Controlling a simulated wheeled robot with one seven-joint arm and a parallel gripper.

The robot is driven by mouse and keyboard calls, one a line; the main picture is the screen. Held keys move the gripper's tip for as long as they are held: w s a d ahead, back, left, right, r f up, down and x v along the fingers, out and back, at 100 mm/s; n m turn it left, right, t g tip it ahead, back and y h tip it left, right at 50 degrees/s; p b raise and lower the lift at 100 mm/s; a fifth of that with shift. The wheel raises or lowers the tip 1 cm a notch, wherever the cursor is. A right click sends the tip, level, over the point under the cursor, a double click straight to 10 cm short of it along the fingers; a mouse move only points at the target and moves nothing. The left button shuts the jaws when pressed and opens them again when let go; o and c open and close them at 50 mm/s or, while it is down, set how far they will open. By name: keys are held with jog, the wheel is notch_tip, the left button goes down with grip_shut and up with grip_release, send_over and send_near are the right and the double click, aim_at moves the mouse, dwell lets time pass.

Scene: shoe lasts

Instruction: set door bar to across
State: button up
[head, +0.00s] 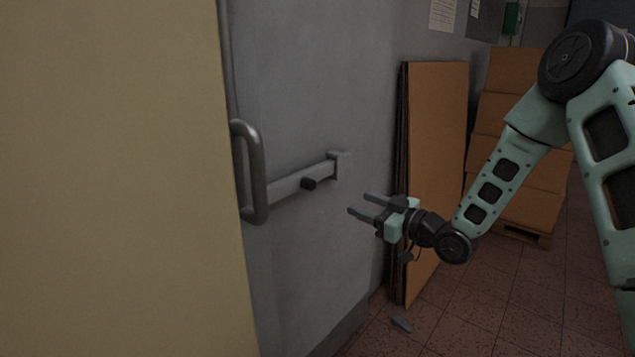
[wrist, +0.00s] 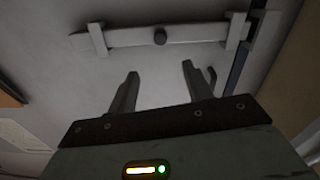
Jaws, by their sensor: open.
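The door bar (head: 285,188) is a flat grey bar lying roughly level along the grey wall, with a dark round knob (head: 308,184) on its face. One end sits at a bracket (head: 340,166); the other end passes behind the grey door handle (head: 258,172) in the head view. In the wrist view the bar (wrist: 195,33) runs between two brackets, with the knob (wrist: 160,36) between them. My gripper (head: 358,203) is open and empty, to the right of the knob and apart from it. In the wrist view its fingers (wrist: 160,70) point toward the knob.
A pale yellow panel (head: 110,180) fills the left of the head view. Flat cardboard sheets (head: 438,150) lean on the wall behind my gripper, and stacked boxes (head: 510,120) stand on a pallet. A small grey piece (head: 402,324) lies on the tiled floor.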

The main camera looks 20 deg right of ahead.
aim_at(313, 186)
jog(key=p+x, duration=0.4)
jog(key=x, duration=1.2)
jog(key=shift+a, duration=0.2)
grip_shut()
jog(key=s+a+b, duration=0.1)
jog(key=a, duration=0.1)
jog(key=s+a+b, duration=0.1)
jog(key=s+a, duration=0.1)
jog(key=s+a+b, duration=0.1)
jog(key=a, duration=0.1)
jog(key=shift+s+a, duration=0.15)
jog(key=shift+a, duration=0.15)
grip_release()
jog(key=shift+s+a, duration=0.1)
